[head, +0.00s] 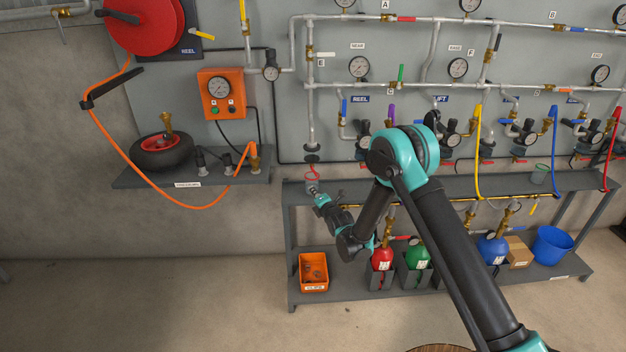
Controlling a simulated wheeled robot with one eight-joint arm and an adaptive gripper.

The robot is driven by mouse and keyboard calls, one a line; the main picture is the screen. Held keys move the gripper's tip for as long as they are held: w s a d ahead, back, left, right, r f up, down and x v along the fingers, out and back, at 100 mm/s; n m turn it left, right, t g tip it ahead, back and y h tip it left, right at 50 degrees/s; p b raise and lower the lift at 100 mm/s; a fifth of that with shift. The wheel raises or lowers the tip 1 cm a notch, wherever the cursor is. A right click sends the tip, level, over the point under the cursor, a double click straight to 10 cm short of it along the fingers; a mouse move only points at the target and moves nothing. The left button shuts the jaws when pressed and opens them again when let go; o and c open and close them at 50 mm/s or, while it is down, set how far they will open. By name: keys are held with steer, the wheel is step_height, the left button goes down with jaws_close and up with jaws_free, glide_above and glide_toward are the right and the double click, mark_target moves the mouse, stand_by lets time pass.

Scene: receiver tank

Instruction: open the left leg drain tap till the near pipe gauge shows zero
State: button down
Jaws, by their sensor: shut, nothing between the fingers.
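The left leg is the grey vertical pipe (311,110) near the letter E, running down from the upper line to dark round fittings (311,148) just above the bench shelf. A small red loop-like part (312,172) hangs below them; I cannot tell if it belongs to the drain tap. The near pipe gauge (359,67) is a round white dial under a label that seems to read NEAR; its needle is too small to read. My gripper (317,194) is shut and empty, at the shelf's front-left edge, just below the red part. Its fingertips are small and unclear.
A grey bench (300,235) runs right, with an orange bin (313,271), red (382,256) and green bottles (417,255) below. At left, a wall shelf (190,180) holds a tyre (160,152); an orange hose (125,160) hangs there. Floor in front is clear.

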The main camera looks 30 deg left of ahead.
mark_target(314, 171)
steer(key=shift+n, duration=0.3)
steer(key=x, duration=0.9)
steer(key=shift+a+f, duration=0.15)
steer(key=shift+a, duration=0.05)
steer(key=shift+w+d+r, duration=0.45)
steer(key=shift+w+d, duration=0.15)
steer(key=shift+d, duration=0.1)
steer(key=shift+w+d+r, duration=0.45)
steer(key=shift+w+d, duration=0.15)
steer(key=shift+d, duration=0.05)
